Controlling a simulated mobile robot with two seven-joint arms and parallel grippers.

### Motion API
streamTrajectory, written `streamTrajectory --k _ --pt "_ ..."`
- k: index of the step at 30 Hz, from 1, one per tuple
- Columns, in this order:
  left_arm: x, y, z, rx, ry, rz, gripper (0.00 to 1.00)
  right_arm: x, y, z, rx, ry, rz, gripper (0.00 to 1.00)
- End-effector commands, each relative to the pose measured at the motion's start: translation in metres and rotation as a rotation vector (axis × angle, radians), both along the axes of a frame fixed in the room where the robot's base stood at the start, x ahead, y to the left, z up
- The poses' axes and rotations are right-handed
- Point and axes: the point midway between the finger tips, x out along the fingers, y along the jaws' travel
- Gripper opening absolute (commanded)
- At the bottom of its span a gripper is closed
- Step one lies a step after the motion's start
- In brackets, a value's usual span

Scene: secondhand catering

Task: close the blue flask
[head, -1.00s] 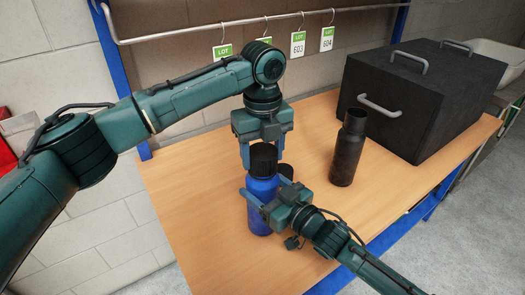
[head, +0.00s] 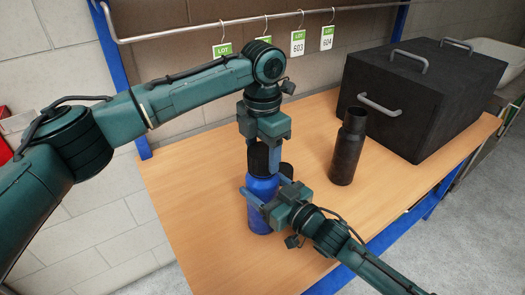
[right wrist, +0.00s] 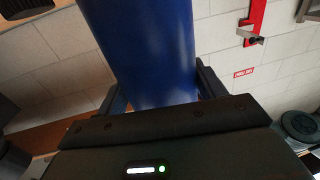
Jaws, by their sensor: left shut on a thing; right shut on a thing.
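The blue flask (head: 260,216) stands upright on the wooden table, with its black cap (head: 259,158) on top of its neck. My left gripper (head: 264,160) comes from above and is shut on the black cap. My right gripper (head: 263,196) is shut around the blue body from the right side. In the right wrist view the flask body (right wrist: 145,50) fills the space between the fingers. The exact seating of the cap on the neck cannot be told.
A dark open-topped flask (head: 348,150) stands to the right. A small black thing (head: 286,171) shows partly behind the blue flask. A large black box with handles (head: 420,95) takes the back right. The table (head: 190,210) is clear at the left.

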Motion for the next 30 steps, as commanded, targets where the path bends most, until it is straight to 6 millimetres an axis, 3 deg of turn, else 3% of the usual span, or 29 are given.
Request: streamTrajectory --k 9,17,30 --pt "0.000 0.000 0.001 -0.001 -0.001 0.002 0.79 0.000 0.000 -0.001 -0.001 0.001 0.000 0.06" --pt "0.000 0.000 0.002 -0.001 -0.001 0.003 0.79 0.000 0.000 -0.001 -0.001 0.002 0.000 0.06" --pt "0.000 0.000 0.046 0.000 0.000 0.004 0.79 0.000 0.000 -0.001 -0.001 0.002 0.001 0.06"
